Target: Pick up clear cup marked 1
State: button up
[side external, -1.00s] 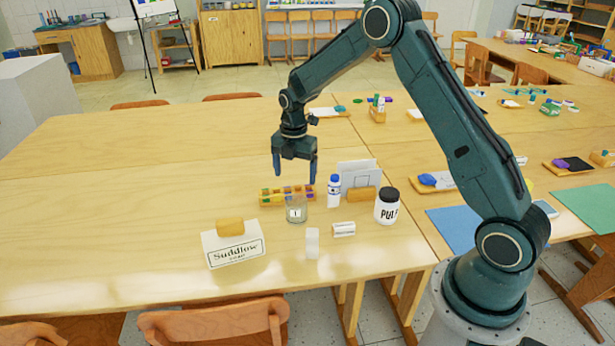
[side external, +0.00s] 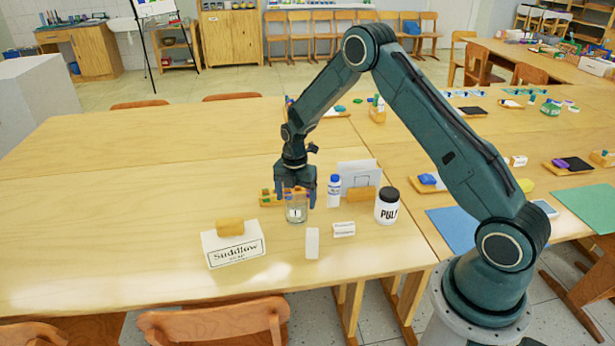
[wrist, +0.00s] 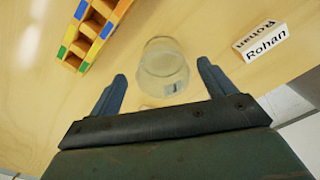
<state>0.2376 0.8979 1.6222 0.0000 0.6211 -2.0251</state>
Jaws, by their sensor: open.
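The clear cup marked 1 (side external: 296,212) stands upright on the wooden table in the side external view. It also shows in the wrist view (wrist: 163,66), with its label on the side nearer my gripper. My gripper (side external: 296,200) is low over the table at the cup, and its fingers partly overlap the cup in the side external view. In the wrist view my gripper (wrist: 162,78) is open, with one finger on each side of the space just before the cup. The fingers look apart from the cup, and nothing is between them that I can see as held.
A block tray with coloured squares (wrist: 90,32) lies left of the cup. A Rohan name block (wrist: 260,40) is to the right. A white bottle (side external: 334,192), a PUL jar (side external: 387,207), an upright white block (side external: 312,243) and a Suddlow box (side external: 234,246) stand nearby. The table's left is clear.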

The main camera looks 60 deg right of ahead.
jog(key=shift+f, duration=0.15)
jog(key=shift+s+d+f, duration=0.1)
jog(key=shift+s+f, duration=0.05)
jog(key=shift+f, duration=2.3)
jog(key=shift+c, duration=0.4)
jog(key=c, duration=1)
